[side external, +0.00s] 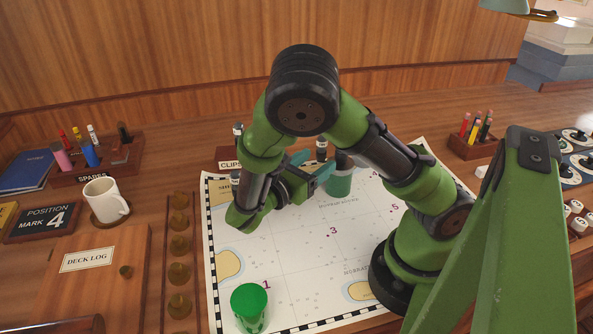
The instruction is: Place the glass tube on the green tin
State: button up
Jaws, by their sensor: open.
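A bright green tin (250,303) stands upright on the near left part of the chart. A darker green round container (340,183) stands farther back on the chart, with something greyish at its top that I cannot make out. My gripper (312,166) is open, low over the far part of the chart, with its teal fingers pointing right, just left of the darker container. I cannot tell whether they touch it. I cannot clearly identify the glass tube. A glossy tube-like thing (60,326) is cut off at the bottom left edge.
The chart (300,255) has clear room in its middle. Left of it are a row of brass knobs (180,245), the deck log board (95,275) and a white mug (105,200). A clips rack (229,165) stands behind my gripper, and a pencil holder (475,140) at the right.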

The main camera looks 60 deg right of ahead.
jog(key=s+a+m+y, duration=0.5)
jog(key=m+y, duration=0.5)
jog(key=y, duration=0.3)
jog(key=w+a+r+m+t+y, duration=0.1)
jog(key=a+r+m+t+y, duration=0.2)
jog(key=r+m+t, duration=0.2)
jog(key=w+a+r+m+t+y, duration=0.1)
jog(key=a+r+m+t+y, duration=0.2)
jog(key=r, duration=0.4)
jog(key=m+t, duration=0.1)
jog(key=t, duration=0.1)
jog(key=shift+r+m+t+y, duration=0.3)
jog(key=shift+m, duration=0.1)
